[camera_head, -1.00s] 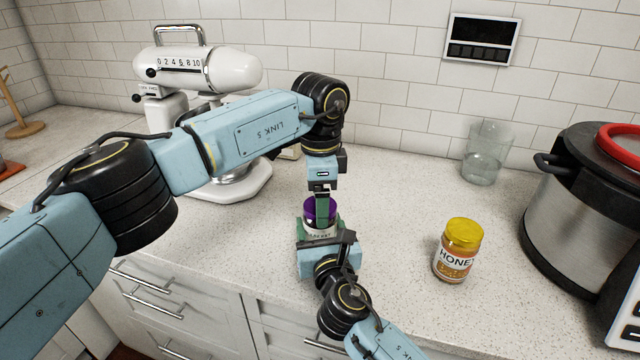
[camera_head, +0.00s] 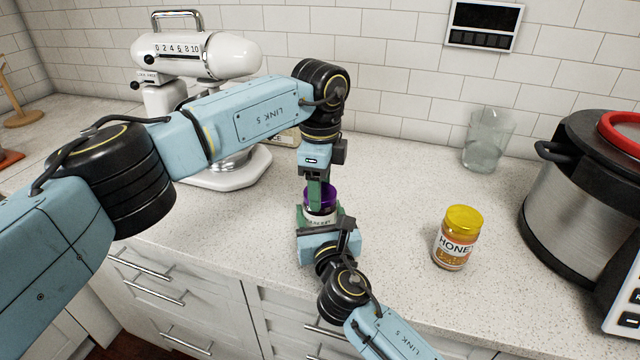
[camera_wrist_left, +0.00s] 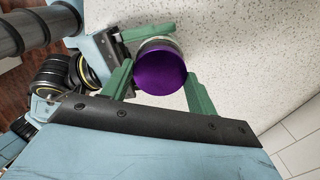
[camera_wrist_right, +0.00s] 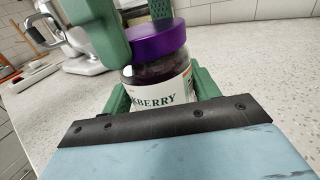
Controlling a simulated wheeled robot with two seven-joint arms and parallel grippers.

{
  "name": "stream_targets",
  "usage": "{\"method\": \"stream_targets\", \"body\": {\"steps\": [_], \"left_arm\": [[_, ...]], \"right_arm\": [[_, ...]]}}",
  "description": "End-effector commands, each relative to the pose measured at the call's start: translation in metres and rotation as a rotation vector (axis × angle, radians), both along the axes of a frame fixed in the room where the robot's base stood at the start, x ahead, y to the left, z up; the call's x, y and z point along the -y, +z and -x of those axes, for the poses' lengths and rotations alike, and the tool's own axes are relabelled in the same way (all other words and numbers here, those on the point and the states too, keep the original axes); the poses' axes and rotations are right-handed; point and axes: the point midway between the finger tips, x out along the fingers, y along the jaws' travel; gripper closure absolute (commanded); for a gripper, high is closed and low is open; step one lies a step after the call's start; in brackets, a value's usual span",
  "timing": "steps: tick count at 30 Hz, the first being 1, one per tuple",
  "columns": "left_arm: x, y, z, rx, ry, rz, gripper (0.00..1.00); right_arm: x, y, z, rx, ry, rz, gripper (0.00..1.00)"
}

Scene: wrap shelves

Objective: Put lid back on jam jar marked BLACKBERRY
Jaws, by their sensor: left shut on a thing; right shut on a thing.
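The jam jar (camera_wrist_right: 160,88) has dark contents and a white label on which "KBERRY" shows in the right wrist view. The purple lid (camera_wrist_right: 157,40) sits on top of the jar's mouth and looks level; whether it is screwed tight I cannot tell. My right gripper (camera_wrist_right: 160,95) is shut on the jar's body from the side. My left gripper (camera_wrist_left: 160,80) comes from above and is shut on the lid, one green finger on each side. In the head view the lid (camera_head: 321,197) and jar are partly hidden by both grippers.
A honey jar (camera_head: 458,238) with a yellow lid stands to the right. A glass (camera_head: 487,140) and a large cooker (camera_head: 585,195) are behind and right of it. A white stand mixer (camera_head: 195,60) is behind my left arm. The counter's front edge is close to the jar.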

Motion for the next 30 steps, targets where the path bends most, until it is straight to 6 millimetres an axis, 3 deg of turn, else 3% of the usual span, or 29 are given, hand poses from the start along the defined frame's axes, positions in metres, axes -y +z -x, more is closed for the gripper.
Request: {"method": "stream_targets", "body": {"steps": [30], "left_arm": [[0.0003, -0.0014, 0.0000, 0.000, -1.920, 0.000, 0.69]], "right_arm": [[0.0001, -0.0010, 0.0001, -0.002, 0.000, 0.000, 1.00]]}}
